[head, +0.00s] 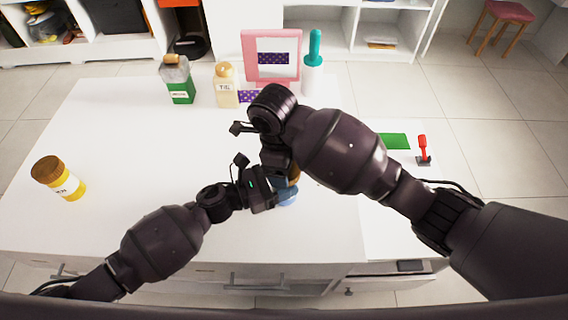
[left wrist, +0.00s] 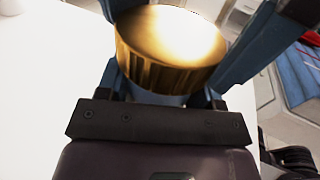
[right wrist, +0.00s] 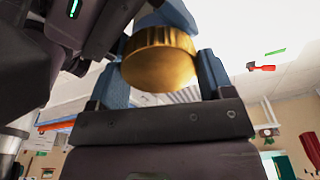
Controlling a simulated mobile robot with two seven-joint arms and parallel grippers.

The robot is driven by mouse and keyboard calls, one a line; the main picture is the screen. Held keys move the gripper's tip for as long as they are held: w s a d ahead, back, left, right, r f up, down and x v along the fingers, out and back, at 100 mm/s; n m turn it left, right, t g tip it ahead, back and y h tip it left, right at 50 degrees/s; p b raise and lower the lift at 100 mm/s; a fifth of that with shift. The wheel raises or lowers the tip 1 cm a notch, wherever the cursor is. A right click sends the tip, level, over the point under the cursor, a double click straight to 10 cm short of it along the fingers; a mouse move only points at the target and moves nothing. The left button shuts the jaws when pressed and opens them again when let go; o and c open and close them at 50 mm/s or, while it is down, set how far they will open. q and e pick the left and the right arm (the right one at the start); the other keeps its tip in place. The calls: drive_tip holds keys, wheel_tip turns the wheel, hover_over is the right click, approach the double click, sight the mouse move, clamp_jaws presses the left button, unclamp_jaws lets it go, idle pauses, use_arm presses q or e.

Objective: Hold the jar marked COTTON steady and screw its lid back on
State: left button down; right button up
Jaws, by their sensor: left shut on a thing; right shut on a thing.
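A light blue jar (head: 287,196) shows in the head view at the middle front of the white table, mostly hidden by my grippers; no label shows on it. My left gripper (head: 272,190) is shut on this jar from the left. A ridged gold lid (head: 294,174) is directly above it, and it also shows in the left wrist view (left wrist: 170,50) and the right wrist view (right wrist: 158,58). My right gripper (right wrist: 158,75) is shut on the lid from above, its fingers on either side. I cannot tell whether lid and jar touch or how far the lid is screwed.
A yellow jar with a brown lid (head: 60,178) stands at the left. A green bottle (head: 177,80), a tan bottle (head: 226,86), a pink framed mirror (head: 271,58) and a white bottle with teal top (head: 313,70) stand at the back. The left middle tabletop is clear.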

drive_tip(key=o, duration=0.9)
drive_tip(key=shift+c, duration=0.3)
